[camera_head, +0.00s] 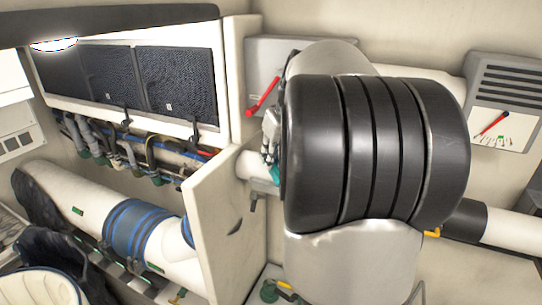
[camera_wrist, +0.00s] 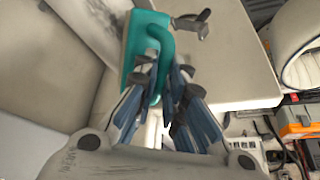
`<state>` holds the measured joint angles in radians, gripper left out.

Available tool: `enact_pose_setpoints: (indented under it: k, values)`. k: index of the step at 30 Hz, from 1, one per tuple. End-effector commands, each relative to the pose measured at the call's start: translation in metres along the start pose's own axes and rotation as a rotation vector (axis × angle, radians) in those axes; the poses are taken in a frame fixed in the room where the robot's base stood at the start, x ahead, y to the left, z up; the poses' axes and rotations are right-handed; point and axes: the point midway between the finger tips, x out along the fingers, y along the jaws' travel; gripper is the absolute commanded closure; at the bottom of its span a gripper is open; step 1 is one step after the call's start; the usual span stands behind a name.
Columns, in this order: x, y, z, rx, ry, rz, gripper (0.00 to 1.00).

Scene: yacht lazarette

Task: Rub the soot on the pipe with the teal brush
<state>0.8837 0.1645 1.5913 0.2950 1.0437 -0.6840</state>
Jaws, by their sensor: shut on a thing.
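The teal brush (camera_wrist: 136,48) is in my gripper (camera_wrist: 162,78), whose fingers are shut on its handle. In the wrist view the brush's block lies against or very close to a pale pipe (camera_wrist: 88,22); contact is hard to tell. Grey smudges that look like soot show on the pipe beside the brush. In the head view the white pipe (camera_head: 250,164) runs behind my arm and comes out at the right. A small teal part of the brush (camera_head: 275,174) shows at my arm's left edge, below my gripper (camera_head: 269,145). The soot is hidden there.
A cream panel (camera_head: 222,215) stands close left of the brush. A grey box with a red lever (camera_head: 262,97) is above the pipe. A vented gauge box (camera_head: 505,100) is at right.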

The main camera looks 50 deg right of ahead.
Motion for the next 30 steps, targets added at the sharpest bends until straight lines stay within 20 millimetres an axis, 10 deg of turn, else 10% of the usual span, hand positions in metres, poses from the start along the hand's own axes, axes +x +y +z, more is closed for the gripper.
enact_pose_setpoints:
  k: [30]
  values:
    - [-0.015,0.027,0.035,0.002,0.001,0.002,1.00]
